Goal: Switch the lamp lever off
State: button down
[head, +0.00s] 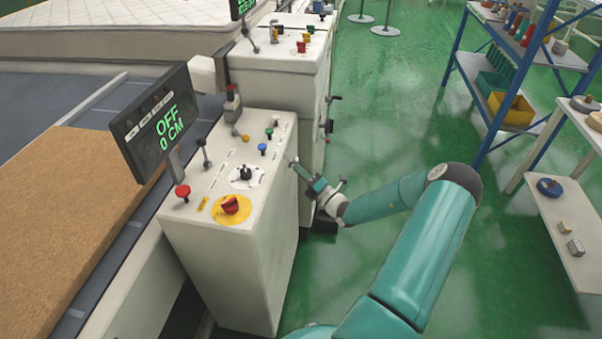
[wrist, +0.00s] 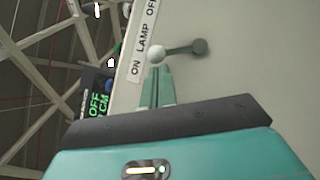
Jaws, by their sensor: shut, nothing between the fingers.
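The lamp lever (wrist: 178,51) is a short grey rod with a pale ball knob and a dark round end, on the console's pale side panel. Beside it a white label (wrist: 144,40) reads "ON LAMP OFF". The lever points left towards the label in the wrist view. My gripper (wrist: 157,72) is shut and empty, its fingertips right at the ball knob; I cannot tell whether they touch it. In the head view my gripper (head: 299,168) is by the upper right side of the control console (head: 240,265). The lever is not clear there.
A display (head: 155,122) reading "OFF 0 CM" stands on the console. A red knob (head: 231,205) and other levers are on its top. A second console (head: 270,85) stands behind. Blue shelving (head: 475,95) is at right. Green floor (head: 385,110) is open between.

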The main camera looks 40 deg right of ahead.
jog(key=shift+w+d+r+m+g, duration=0.15)
jog(key=shift+r+m+g, duration=0.15)
jog(key=shift+m, duration=0.2)
jog(key=shift+w+d+r+m+g+h, duration=0.15)
jog(key=shift+d+r+m+g+h, duration=0.2)
jog(key=shift+m, duration=0.3)
jog(key=shift+w+d+r+m+g+h, duration=0.15)
jog(key=shift+r+m+g+h, duration=0.1)
jog(key=shift+r+m+g, duration=0.3)
jog(key=shift+w+d+r+m+g, duration=0.25)
jog(key=shift+w+d+m+g, duration=0.1)
jog(key=shift+w+d+m, duration=0.2)
jog(key=shift+w+d+r+m+g, duration=0.2)
jog(key=shift+w+d+m+g, duration=0.2)
jog(key=shift+d+m, duration=0.25)
jog(key=shift+w+d+r+m+g, duration=0.25)
jog(key=shift+w+d+m+g, duration=0.1)
jog(key=shift+w+d+m, duration=0.25)
jog(key=shift+d, duration=0.15)
jog(key=shift+r, duration=0.1)
